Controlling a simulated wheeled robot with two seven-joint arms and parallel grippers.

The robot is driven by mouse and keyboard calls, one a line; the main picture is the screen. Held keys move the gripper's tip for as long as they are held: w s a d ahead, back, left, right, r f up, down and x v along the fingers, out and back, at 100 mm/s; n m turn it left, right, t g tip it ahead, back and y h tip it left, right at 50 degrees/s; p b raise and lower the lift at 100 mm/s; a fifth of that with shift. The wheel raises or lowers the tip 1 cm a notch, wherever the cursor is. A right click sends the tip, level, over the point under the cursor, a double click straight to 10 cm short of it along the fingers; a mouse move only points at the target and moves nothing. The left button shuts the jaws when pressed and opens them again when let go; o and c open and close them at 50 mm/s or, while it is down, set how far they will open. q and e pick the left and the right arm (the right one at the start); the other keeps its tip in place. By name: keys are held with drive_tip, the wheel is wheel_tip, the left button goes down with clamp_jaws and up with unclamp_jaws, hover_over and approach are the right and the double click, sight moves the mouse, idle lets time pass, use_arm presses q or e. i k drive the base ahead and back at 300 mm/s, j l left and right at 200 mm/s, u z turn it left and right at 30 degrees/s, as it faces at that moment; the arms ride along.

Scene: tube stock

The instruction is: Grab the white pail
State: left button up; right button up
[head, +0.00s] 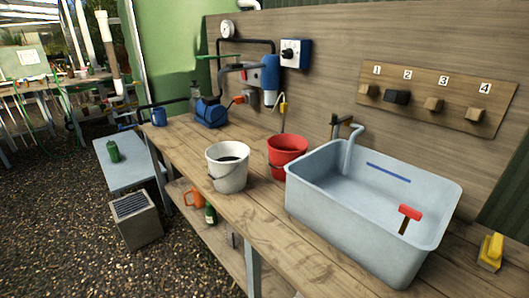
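A white pail (228,177) stands upright on the wooden bench, left of the grey sink and in front of a red bucket. Its wire handle hangs down at the front, and something dark shows inside it. Neither of my grippers is in the head view, so I cannot see their state.
The red bucket (287,160) stands close behind the pail, beside the grey sink (360,225). The wooden bench (275,218) is clear in front and left of the pail. A blue pump (212,113) sits farther back. A grey box (135,220) stands on the gravel.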

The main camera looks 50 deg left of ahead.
sight(229, 168)
drive_tip(key=u, duration=1.95)
drive_tip(key=i+j+z, duration=0.65)
drive_tip(key=j+z, duration=0.2)
drive_tip(key=j, duration=0.15)
drive_tip(key=i+j+z, duration=0.15)
drive_tip(key=j+z, duration=0.15)
drive_tip(key=j, duration=0.15)
